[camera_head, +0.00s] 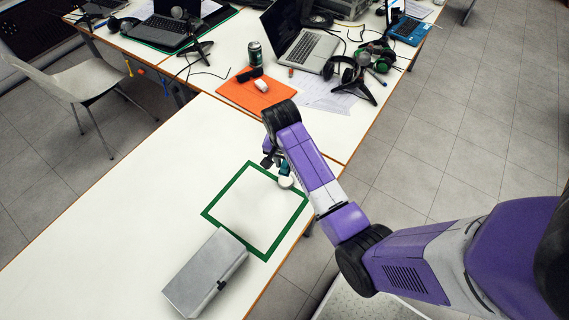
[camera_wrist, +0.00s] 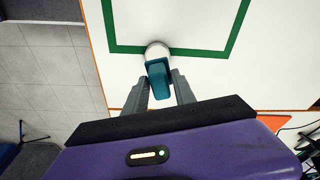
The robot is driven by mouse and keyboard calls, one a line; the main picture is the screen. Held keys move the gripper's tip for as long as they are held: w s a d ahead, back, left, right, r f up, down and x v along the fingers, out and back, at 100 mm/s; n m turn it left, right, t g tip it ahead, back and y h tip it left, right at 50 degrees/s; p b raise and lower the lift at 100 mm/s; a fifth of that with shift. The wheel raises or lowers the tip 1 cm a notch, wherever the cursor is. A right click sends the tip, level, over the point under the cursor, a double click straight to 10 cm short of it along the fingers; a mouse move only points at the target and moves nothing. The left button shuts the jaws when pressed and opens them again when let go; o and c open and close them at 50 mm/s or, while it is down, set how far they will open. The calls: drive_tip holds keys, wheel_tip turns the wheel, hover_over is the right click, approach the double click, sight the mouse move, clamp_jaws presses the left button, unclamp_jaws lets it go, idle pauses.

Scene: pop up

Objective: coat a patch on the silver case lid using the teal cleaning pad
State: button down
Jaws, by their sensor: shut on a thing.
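The silver case (camera_head: 207,273) lies closed on the white table with its grey lid facing up, and a dark latch shows on its right side. It is not visible in the wrist view. My gripper (camera_head: 277,161) is over the far right part of the green square outline. It is shut on the teal cleaning pad (camera_head: 284,169), which also shows between the fingers in the wrist view (camera_wrist: 160,88). A white round piece (camera_wrist: 157,50) is at the pad's far end, by the green line. I cannot tell whether it touches the table. The pad and the case are well apart.
A green square outline (camera_head: 262,254) marks the table between my gripper and the case; its inside is clear. Behind are an orange mat (camera_head: 245,95), a can (camera_head: 255,54), a laptop (camera_head: 303,52) and headphones (camera_head: 345,75). The table's left part is free.

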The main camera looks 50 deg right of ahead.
sight(286, 181)
drive_tip(key=shift+f, duration=0.8)
wheel_tip(286, 181, down, 4)
drive_tip(key=b, duration=0.4)
drive_tip(key=shift+s+f+b, duration=0.1)
drive_tip(key=shift+f+b, duration=0.05)
drive_tip(key=shift+b, duration=0.15)
drive_tip(key=shift+f, duration=0.55)
idle(1.9)
wheel_tip(286, 181, up, 5)
drive_tip(key=p, duration=0.4)
drive_tip(key=shift+f+p, duration=0.15)
drive_tip(key=shift+p, duration=0.15)
drive_tip(key=shift+r, duration=1.2)
